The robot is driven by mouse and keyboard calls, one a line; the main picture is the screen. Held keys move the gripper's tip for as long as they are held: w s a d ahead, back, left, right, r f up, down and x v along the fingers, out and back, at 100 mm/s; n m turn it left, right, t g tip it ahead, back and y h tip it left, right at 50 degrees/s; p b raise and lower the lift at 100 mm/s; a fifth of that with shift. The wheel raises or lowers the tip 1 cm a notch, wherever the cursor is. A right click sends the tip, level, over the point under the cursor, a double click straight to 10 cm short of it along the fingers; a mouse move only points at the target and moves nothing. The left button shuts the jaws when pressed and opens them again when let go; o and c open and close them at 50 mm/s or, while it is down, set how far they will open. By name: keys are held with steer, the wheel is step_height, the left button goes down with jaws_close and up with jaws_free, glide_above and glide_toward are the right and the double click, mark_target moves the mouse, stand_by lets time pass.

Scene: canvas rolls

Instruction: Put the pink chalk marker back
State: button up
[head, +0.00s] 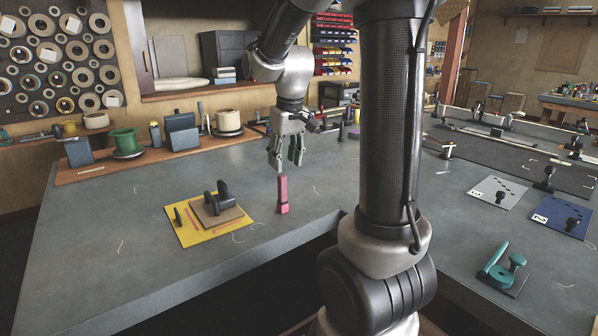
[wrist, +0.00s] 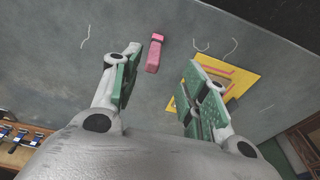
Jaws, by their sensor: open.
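In the wrist view the marker (wrist: 153,56) shows beyond the fingertips, toward the top. My gripper (head: 286,160) is open and empty, above and slightly behind the marker, with a gap between them. In the wrist view its green-padded fingers (wrist: 163,72) are spread apart. The yellow board carries pinkish-red marks and a brown block (head: 216,213) with dark pieces on it. The board also shows in the wrist view (wrist: 240,70), partly hidden by the right finger.
A wooden shelf strip with a green spool (head: 124,140) and dark holders (head: 181,131) runs along the back. Numbered grey (head: 485,196) and blue (head: 555,222) plates and a teal tool (head: 500,270) sit at right. The table around the marker is mostly clear.

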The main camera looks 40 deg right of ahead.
steer(key=s+a+r+t, duration=0.1)
steer(key=s+a+r, duration=0.1)
steer(key=s, duration=0.8)
steer(key=s+a+r+t, duration=0.1)
steer(key=s+a+r, duration=0.1)
steer(key=s, duration=0.8)
steer(key=shift+s+a+r, duration=0.2)
steer(key=shift+s+r, duration=0.05)
steer(key=shift+r, duration=0.25)
